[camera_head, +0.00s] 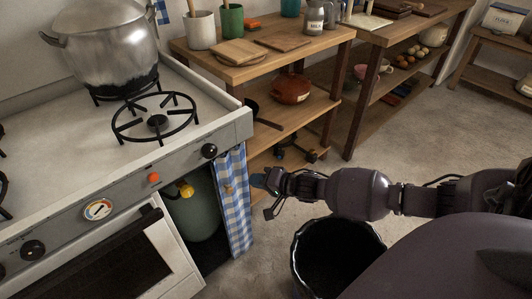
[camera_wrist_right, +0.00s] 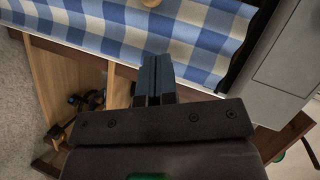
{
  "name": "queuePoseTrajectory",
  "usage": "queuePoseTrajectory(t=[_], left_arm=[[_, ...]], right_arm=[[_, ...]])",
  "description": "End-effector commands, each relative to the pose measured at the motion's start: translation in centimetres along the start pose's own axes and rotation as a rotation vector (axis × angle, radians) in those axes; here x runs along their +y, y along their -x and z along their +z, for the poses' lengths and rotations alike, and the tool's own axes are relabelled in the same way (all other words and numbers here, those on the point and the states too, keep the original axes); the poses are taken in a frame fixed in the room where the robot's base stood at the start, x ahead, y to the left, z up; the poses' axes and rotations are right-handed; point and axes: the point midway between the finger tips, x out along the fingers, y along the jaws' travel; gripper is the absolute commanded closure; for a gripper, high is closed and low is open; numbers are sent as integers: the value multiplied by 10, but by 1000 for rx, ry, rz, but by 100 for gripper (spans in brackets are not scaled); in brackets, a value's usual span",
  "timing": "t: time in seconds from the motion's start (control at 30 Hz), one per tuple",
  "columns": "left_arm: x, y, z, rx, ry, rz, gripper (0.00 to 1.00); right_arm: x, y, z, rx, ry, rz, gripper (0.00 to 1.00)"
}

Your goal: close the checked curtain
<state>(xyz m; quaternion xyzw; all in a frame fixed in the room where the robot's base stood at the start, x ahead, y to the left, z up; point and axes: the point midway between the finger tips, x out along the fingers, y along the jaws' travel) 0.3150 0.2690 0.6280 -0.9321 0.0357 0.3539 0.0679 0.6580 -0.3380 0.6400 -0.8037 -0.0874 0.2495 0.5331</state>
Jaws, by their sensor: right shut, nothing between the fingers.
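The blue-and-white checked curtain (camera_head: 238,215) hangs bunched at the right end of the opening under the stove. A small wooden knob (camera_head: 228,188) shows on it. Left of the curtain the opening is uncovered, and a green gas cylinder (camera_head: 199,208) shows inside. In the right wrist view the curtain (camera_wrist_right: 205,35) fills the top, with the knob (camera_wrist_right: 151,3) at the upper edge. My right gripper (camera_head: 258,181) is just right of the curtain, its fingers (camera_wrist_right: 154,66) shut and empty, pointing at the cloth. I cannot tell whether they touch it. My left gripper is out of view.
The stove (camera_head: 225,133) with a large pot (camera_head: 105,45) is above the opening. A dark bin (camera_head: 335,255) stands on the floor below my right arm. A wooden shelf unit (camera_head: 290,125) is behind the gripper. Floor is free at the right.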

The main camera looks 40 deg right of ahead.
Motion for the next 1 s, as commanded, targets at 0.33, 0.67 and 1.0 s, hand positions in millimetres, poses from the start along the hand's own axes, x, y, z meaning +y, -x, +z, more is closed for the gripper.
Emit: queuePoseTrajectory(t=[0.33,0.67,1.0], left_arm=[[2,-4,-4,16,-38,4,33],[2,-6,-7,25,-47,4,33],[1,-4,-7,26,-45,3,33]], right_arm=[[3,-40,22,-2,-2,2,100],[0,-48,28,0,1,1,100],[-3,-49,32,0,0,-1,100]])
